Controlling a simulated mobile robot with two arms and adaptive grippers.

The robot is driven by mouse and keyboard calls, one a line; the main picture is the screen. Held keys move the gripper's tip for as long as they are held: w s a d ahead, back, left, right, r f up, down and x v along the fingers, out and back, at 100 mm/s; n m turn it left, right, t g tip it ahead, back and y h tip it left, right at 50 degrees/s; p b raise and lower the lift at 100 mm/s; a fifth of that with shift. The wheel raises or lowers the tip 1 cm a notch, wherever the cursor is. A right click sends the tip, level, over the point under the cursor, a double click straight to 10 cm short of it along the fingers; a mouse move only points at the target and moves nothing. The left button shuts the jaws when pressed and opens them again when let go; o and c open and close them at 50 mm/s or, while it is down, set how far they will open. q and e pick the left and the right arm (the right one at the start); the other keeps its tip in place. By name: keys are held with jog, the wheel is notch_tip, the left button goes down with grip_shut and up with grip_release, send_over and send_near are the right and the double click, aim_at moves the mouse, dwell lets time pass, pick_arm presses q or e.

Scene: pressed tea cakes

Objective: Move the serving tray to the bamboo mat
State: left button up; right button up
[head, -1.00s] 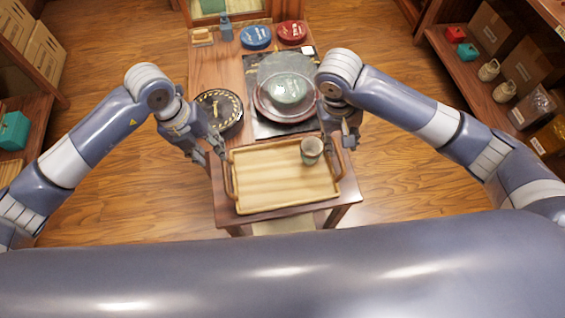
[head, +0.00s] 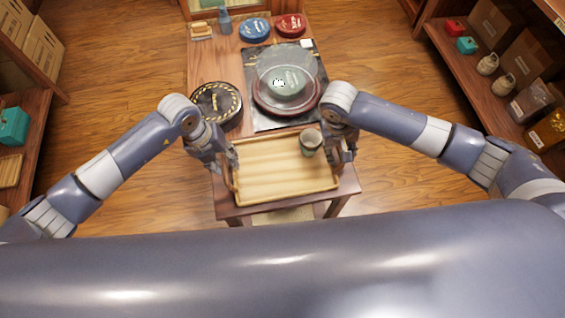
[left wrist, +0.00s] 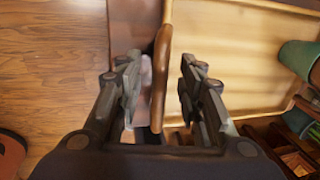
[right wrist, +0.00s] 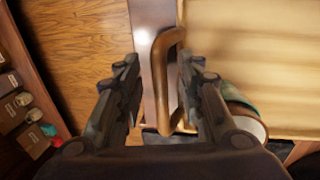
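The serving tray (head: 270,178) is pale wood with brown handles and lies flat on the near end of the wooden table. A grey-green cup (head: 310,141) stands in its upper right corner. My left gripper (head: 232,160) is open, with the tray's left handle (left wrist: 160,80) between its fingers. My right gripper (head: 347,155) is open, with the right handle (right wrist: 160,85) between its fingers. Gaps show beside both handles. A pale surface with a green border (head: 230,5) shows at the top edge; I cannot tell if it is the bamboo mat.
Behind the tray are a black tin (head: 217,104) and a dark board (head: 257,122) bearing a red-brown dish under a clear dome. Blue (head: 254,28) and red (head: 291,25) tins stand farther back. Shelves flank open floor.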

pick_arm(q)
jog(key=shift+f, duration=0.2)
pick_arm(e)
jog(key=shift+f, duration=0.2)
pick_arm(q)
grip_shut()
pick_arm(e)
grip_shut()
pick_arm(q)
jog(key=shift+r, duration=0.2)
pick_arm(e)
jog(key=shift+r, duration=0.2)
